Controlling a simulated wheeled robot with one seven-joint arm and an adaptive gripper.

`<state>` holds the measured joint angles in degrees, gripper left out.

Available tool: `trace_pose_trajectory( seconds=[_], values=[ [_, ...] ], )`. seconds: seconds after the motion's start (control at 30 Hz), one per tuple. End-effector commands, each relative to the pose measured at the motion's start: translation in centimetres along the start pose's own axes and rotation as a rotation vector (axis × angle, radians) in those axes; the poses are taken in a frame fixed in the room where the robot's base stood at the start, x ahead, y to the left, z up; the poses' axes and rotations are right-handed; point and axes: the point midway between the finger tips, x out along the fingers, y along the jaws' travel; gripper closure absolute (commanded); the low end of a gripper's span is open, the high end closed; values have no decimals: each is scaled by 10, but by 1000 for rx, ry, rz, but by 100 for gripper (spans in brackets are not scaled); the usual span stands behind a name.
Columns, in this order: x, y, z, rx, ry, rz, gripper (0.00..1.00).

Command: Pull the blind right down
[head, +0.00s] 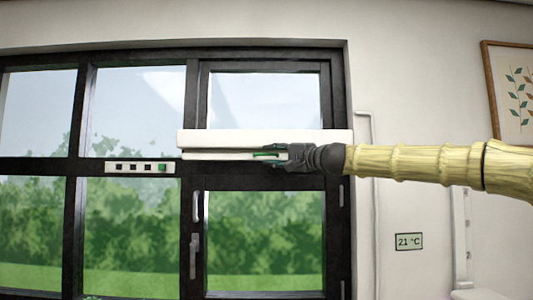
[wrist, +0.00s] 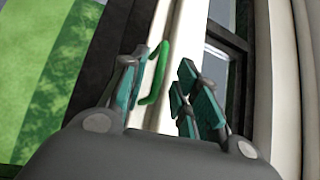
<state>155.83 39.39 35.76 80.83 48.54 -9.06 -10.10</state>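The blind is a white housing (head: 262,138) across the window's middle crossbar, with a slim white bottom bar (head: 215,155) just beneath it. No fabric shows between them. A green pull handle (head: 267,155) is on the bottom bar; it also shows in the wrist view (wrist: 154,75). My gripper (head: 274,156) reaches in from the right at the bottom bar. In the wrist view my gripper (wrist: 162,92) is open, with the green handle between its fingers, closer to the left finger. I cannot tell whether that finger touches it.
A white strip with dark squares and a green one (head: 140,168) sits on the crossbar to the left. Window handles (head: 194,255) are on the door panel below.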

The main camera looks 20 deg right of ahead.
Motion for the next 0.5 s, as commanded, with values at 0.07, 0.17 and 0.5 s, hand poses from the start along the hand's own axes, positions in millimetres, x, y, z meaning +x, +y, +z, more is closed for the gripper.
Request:
trace_pose_trajectory(
  seconds=[0.07,0.17,0.5],
  values=[
    [10,0,0,1,-1,2,69],
    [21,0,0,0,0,2,69],
    [35,1,0,0,0,1,69]
  ],
)
